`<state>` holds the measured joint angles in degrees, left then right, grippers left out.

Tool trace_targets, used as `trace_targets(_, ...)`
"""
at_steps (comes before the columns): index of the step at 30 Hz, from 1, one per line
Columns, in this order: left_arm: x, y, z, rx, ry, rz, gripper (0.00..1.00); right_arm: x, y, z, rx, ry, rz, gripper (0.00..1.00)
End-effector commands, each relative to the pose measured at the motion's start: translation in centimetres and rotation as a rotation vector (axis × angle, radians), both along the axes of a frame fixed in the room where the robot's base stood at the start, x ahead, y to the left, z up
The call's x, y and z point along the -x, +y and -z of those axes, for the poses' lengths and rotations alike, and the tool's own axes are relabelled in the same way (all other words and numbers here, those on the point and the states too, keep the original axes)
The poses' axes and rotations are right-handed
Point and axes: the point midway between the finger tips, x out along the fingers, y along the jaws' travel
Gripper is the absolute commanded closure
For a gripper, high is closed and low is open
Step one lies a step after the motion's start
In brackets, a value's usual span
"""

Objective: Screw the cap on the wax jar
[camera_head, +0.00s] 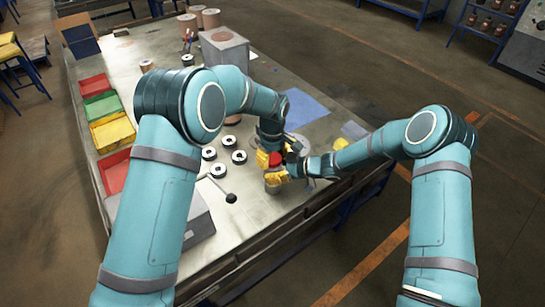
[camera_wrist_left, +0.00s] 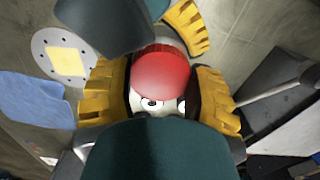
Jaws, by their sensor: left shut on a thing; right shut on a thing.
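The red cap (camera_head: 275,159) is at the front right of the bench, between the yellow fingers of my left gripper (camera_head: 274,157). In the left wrist view the cap (camera_wrist_left: 160,75) fills the gap between the fingers, and my left gripper (camera_wrist_left: 160,98) is shut on it. My right gripper (camera_head: 276,177) comes in from the right just below and is shut on the wax jar (camera_head: 271,188), which is mostly hidden by the fingers. The cap sits over the jar; I cannot tell how far its thread is engaged.
Red, green and yellow bins (camera_head: 112,131) line the left edge. A grey box (camera_head: 224,48) stands at the back. A blue sheet (camera_head: 303,109) lies behind the grippers.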

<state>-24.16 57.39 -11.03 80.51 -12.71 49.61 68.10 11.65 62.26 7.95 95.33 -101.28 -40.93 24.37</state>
Motion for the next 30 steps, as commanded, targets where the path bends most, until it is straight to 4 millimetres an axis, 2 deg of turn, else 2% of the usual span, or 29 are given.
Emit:
trace_targets(2,0.0,0.0,0.0,0.000,-0.001,-0.001,0.88,0.0,0.1,-0.1,-0.002,-0.001,-0.001,1.00)
trace_targets(3,0.0,0.0,0.0,0.000,-0.001,-0.002,0.36,0.0,0.1,-0.1,-0.002,-0.001,-0.001,1.00)
trace_targets(5,0.0,0.0,0.0,0.000,-0.001,-0.002,0.17,0.0,0.1,-0.1,-0.002,-0.001,-0.001,1.00)
trace_targets(17,0.0,0.0,-0.3,0.000,-0.001,-0.003,0.17,0.0,0.0,-0.1,-0.002,-0.001,0.000,1.00)
trace_targets(27,-0.1,0.0,-4.1,0.002,-0.003,-0.004,0.17,0.0,0.0,-0.1,-0.002,-0.001,0.000,1.00)
trace_targets(30,0.0,0.0,-4.6,0.000,-0.001,-0.004,0.17,0.0,0.0,-0.1,-0.002,-0.001,0.000,1.00)
